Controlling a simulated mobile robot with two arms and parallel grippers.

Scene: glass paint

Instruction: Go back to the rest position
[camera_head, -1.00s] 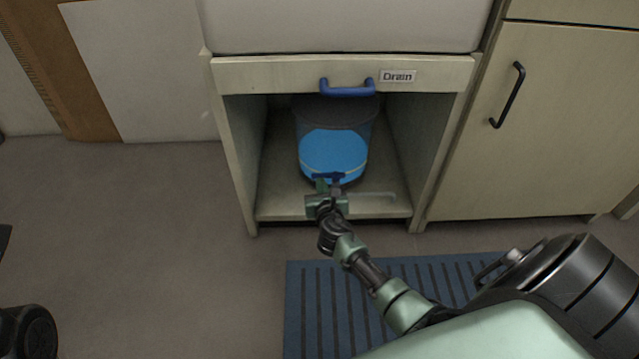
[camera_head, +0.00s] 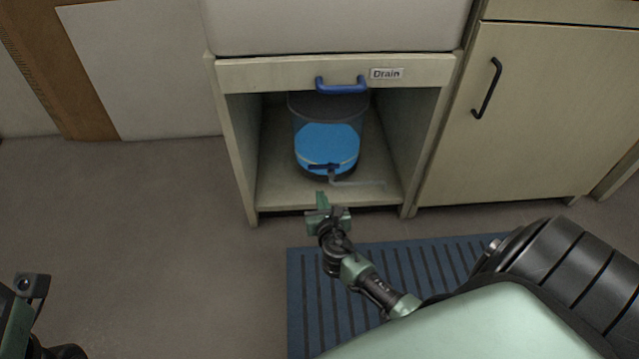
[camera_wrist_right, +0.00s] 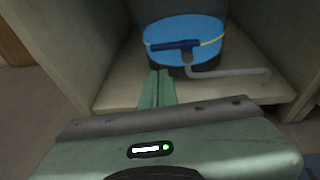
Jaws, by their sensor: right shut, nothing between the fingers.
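My right gripper (camera_head: 322,200) is shut and empty. It is in front of the open cabinet, just short of its floor edge, and its closed fingers also show in the right wrist view (camera_wrist_right: 157,88). Beyond it a clear container with blue liquid (camera_head: 327,143) stands on the cabinet floor. A dark blue valve handle (camera_wrist_right: 176,47) sits low on the container's front, and a pale pipe (camera_wrist_right: 230,72) runs from it to the right. The gripper is apart from the handle. Part of my left arm (camera_head: 25,310) shows at the lower left; its fingertips cannot be made out.
The open cabinet (camera_head: 240,160) has side walls close around the container, a blue handle (camera_head: 341,86) and a "Drain" label (camera_head: 386,73) above. A closed cabinet door (camera_head: 530,110) stands to the right. A blue striped mat (camera_head: 310,300) lies on the floor. Floor at left is clear.

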